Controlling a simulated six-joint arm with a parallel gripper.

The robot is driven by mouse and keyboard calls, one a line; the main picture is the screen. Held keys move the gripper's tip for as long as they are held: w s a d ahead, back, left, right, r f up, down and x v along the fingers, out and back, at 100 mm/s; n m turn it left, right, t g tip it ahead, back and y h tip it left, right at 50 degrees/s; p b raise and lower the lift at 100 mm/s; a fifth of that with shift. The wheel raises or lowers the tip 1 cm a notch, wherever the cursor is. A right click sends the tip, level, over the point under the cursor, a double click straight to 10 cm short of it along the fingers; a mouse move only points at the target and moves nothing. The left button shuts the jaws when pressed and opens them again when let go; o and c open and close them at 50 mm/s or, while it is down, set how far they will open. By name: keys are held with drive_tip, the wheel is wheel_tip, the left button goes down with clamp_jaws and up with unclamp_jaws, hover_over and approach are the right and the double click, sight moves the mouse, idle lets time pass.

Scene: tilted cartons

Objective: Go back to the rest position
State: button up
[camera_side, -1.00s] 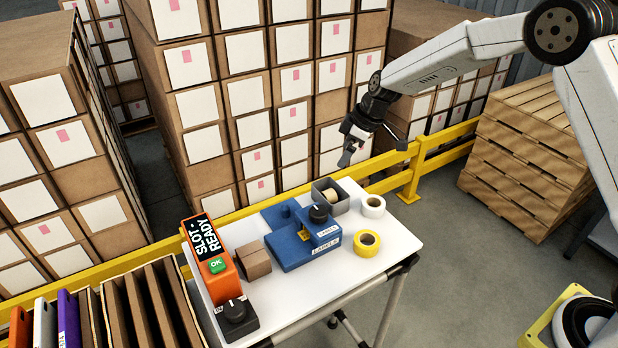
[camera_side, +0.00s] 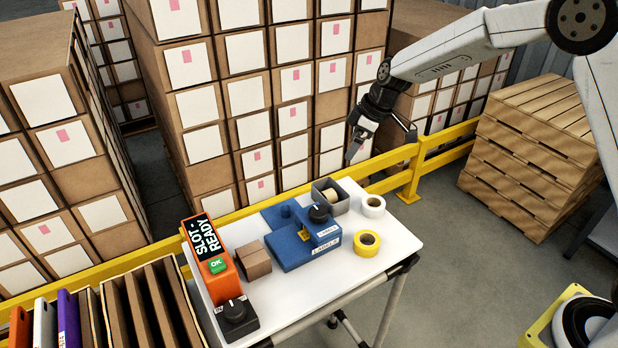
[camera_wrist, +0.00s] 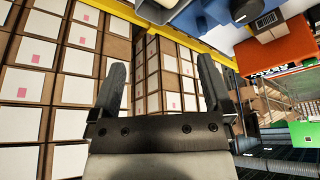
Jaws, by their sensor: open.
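My gripper (camera_side: 381,147) is in the air above the far right part of the white table (camera_side: 398,240). Its fingers are spread and nothing is between them. In the wrist view my gripper (camera_wrist: 165,85) also shows two dark fingers apart and empty, with stacked cartons beyond. It is clear of the grey bin (camera_side: 352,201) and the white tape roll (camera_side: 373,206) below it.
On the table stand a blue label device (camera_side: 295,250), a yellow tape roll (camera_side: 367,243), a small carton (camera_side: 254,262) and an orange "SLOT READY" box (camera_side: 213,270). A yellow rail (camera_side: 440,160) runs behind, before tall carton stacks (camera_side: 290,80). Wooden pallets (camera_side: 525,160) stand right.

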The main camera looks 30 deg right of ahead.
drive_tip(key=s+d+f+m+h, duration=0.1)
drive_tip(key=s+m, duration=0.3)
drive_tip(key=s, duration=0.9)
drive_tip(key=s+d+f+m+h, duration=0.1)
drive_tip(key=s+m, duration=0.3)
drive_tip(key=s, duration=1)
drive_tip(key=shift+d+f+m+g+h, duration=0.2)
drive_tip(key=shift+m+g+h, duration=0.1)
drive_tip(key=shift+m+h, duration=0.15)
